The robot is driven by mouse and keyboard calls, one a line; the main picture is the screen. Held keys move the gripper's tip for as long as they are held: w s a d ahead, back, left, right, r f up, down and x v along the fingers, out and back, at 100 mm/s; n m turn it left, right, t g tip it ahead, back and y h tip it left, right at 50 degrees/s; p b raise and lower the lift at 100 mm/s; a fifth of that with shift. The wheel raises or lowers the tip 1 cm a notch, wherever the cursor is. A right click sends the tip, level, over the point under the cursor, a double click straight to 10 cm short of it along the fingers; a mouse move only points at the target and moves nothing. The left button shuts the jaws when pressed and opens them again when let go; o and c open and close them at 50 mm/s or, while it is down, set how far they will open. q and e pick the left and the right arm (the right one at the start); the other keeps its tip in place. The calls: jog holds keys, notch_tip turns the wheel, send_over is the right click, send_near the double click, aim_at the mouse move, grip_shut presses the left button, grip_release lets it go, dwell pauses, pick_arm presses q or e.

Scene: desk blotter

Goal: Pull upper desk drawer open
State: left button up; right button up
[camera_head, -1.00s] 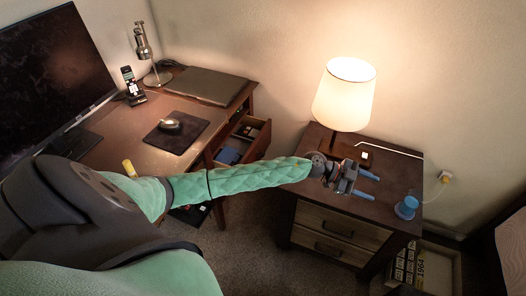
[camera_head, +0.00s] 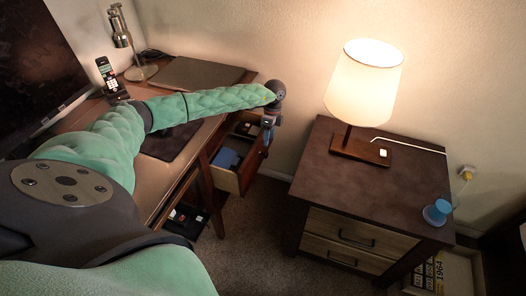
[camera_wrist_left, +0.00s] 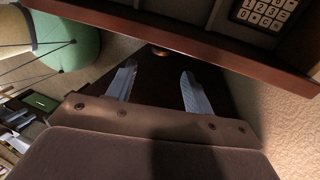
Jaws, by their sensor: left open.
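The upper desk drawer (camera_head: 228,178) stands partly open at the desk's right end, with a blue item and dark items inside. In the left wrist view, its reddish-brown front (camera_wrist_left: 190,42) crosses the top, with a small brass-coloured knob (camera_wrist_left: 160,50) below its upper edge. My left gripper (camera_head: 267,138) hangs at the drawer's front on the outer side. In the left wrist view, its two blue-grey fingers (camera_wrist_left: 160,78) are apart, pointing at the drawer front with the knob between their tips. I cannot tell whether they touch it. My right gripper is not in view.
A nightstand (camera_head: 372,200) with a lit lamp (camera_head: 364,85) and a blue object (camera_head: 437,212) stands to the right. Carpet lies between it and the desk (camera_head: 205,132). A lower compartment (camera_head: 188,218) with dark items is under the desk. A laptop (camera_head: 200,73) lies on the desk.

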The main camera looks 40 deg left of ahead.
aim_at(266, 152)
pick_arm(q)
jog(key=shift+a+p+x, duration=0.15)
jog(key=shift+p+x, duration=0.15)
jog(key=shift+x, duration=1.65)
jog(key=shift+a+p+x, duration=0.1)
jog(key=shift+p+x, duration=0.2)
jog(key=shift+x, duration=1.65)
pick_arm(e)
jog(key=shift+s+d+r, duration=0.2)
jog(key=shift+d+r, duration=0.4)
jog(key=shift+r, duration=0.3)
pick_arm(q)
jog(key=shift+w, duration=0.1)
